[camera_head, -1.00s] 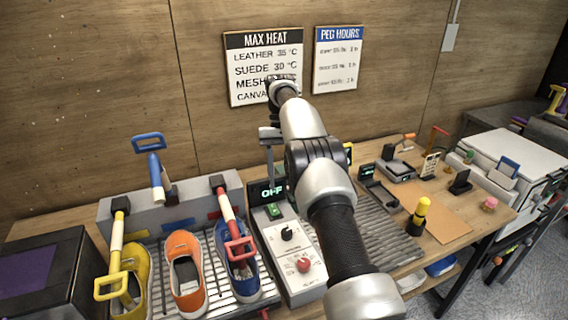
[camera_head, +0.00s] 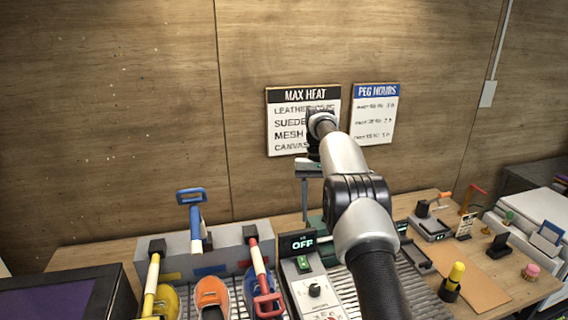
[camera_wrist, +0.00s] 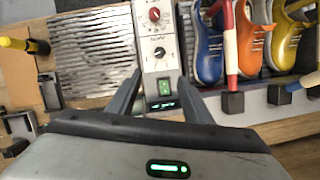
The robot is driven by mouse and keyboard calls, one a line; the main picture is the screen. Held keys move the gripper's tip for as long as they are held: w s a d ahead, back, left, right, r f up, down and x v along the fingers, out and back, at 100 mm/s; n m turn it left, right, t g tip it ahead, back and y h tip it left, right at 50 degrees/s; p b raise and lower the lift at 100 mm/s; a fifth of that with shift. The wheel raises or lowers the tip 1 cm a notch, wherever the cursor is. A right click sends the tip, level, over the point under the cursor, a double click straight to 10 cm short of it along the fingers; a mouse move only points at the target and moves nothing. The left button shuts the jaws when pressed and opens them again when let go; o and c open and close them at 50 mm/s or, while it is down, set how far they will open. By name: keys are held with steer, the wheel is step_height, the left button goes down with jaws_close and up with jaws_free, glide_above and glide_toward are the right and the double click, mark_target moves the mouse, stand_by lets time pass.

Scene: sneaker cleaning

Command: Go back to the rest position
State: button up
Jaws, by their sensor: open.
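My gripper (camera_wrist: 162,95) shows in the wrist view with its two fingers apart and nothing between them. It hangs above the control box (camera_wrist: 157,40), which has a red knob, a black knob and a green switch. In the head view my arm reaches up toward the wall signs, and its end is in front of the "MAX HEAT" sign (camera_head: 303,95). The fingertips are hidden there by the arm. The control box also shows in the head view (camera_head: 318,290), with a display reading "OFF" (camera_head: 301,242).
Blue, orange and yellow shoes (camera_wrist: 209,50) sit on a rack beside the control box, with coloured handled tools (camera_head: 192,215) above them. The air before the wall is clear.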

steer(key=s+r+t, duration=0.1)
steer(key=s+r, duration=0.2)
steer(key=r, duration=0.5)
steer(key=s+r+t, duration=0.2)
steer(key=s+r, duration=0.1)
steer(key=r, duration=0.4)
steer(key=s+r+t, duration=0.2)
steer(key=s+r, duration=0.3)
steer(key=s, duration=0.5)
steer(key=s+f+t, duration=0.2)
steer(key=s+f, duration=0.1)
steer(key=s, duration=0.7)
steer(key=s+f+n+t, duration=0.1)
steer(key=s+f+t, duration=0.1)
steer(key=s, duration=0.8)
steer(key=shift+s+a+f, duration=0.15)
steer(key=shift+s+f, duration=0.25)
steer(key=shift+f, duration=0.25)
steer(key=shift+a, duration=0.1)
